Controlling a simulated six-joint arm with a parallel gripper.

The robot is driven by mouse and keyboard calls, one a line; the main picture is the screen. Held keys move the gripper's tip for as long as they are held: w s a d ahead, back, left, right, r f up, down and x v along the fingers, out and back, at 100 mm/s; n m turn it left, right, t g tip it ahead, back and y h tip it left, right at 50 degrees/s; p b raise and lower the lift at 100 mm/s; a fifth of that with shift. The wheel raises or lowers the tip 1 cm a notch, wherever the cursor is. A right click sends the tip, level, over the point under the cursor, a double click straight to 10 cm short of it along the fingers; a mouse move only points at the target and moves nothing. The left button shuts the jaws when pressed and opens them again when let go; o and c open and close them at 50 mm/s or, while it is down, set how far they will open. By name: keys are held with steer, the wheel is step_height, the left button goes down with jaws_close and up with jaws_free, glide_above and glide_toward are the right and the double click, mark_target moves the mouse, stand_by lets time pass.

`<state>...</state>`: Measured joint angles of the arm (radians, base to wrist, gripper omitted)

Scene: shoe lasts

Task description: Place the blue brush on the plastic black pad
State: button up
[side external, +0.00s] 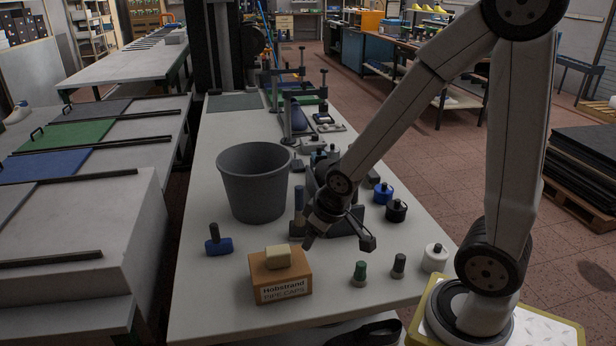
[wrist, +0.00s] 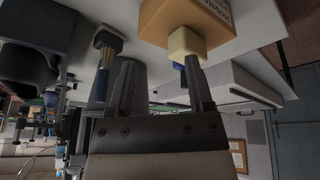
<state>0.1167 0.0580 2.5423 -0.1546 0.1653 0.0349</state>
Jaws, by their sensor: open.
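An upright brush with a blue handle (side external: 299,200) stands on the table just left of my gripper (side external: 338,236). In the wrist view its blue handle (wrist: 101,86) is at the left, outside my fingers, with a tan band and a dark end. My gripper (wrist: 162,64) is open and empty, above the table and right of the cardboard box. A blue block with a dark knob (side external: 218,244) sits farther left. A dark, flat-based piece (side external: 350,228) lies behind my gripper and is partly hidden by it; I cannot tell whether it is the black pad.
A cream block (side external: 277,256) lies on the cardboard box (side external: 281,282) at the table's front. A grey bin (side external: 254,185) stands behind.

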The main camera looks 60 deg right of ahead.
steer(key=shift+g+y, duration=0.4)
steer(key=shift+g, duration=0.5)
steer(key=s+a, duration=0.1)
steer(key=a, duration=0.1)
steer(key=s+a, duration=0.2)
steer(key=shift+a+r, duration=0.1)
